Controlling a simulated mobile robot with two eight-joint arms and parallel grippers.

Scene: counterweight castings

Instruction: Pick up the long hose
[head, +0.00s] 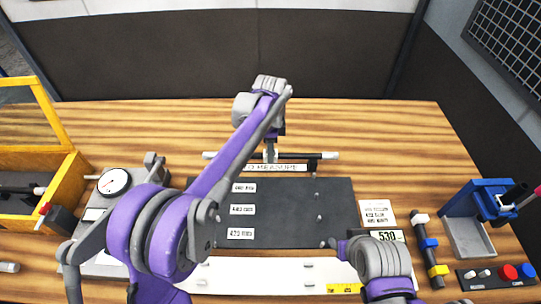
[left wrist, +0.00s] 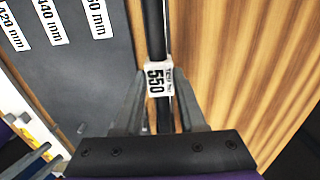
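The long hose (head: 312,156) is black with pale ends. It lies left to right on the wooden bench behind the dark board, by a label strip (head: 275,168). My left gripper (head: 270,153) reaches down over its middle. In the left wrist view, the hose (left wrist: 154,30) runs up and down between the two fingers of my left gripper (left wrist: 160,90), at a white tag (left wrist: 160,78) marked 550. The fingers are close beside the hose on both sides; whether they press on it I cannot tell.
The dark board (head: 300,220) has several length labels and pegs. A dial device (head: 114,182) and yellow crate (head: 66,188) stand left. A shorter banded hose (head: 429,243), a blue fixture (head: 470,232) and a button box (head: 497,275) are right. The bench's back right is clear.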

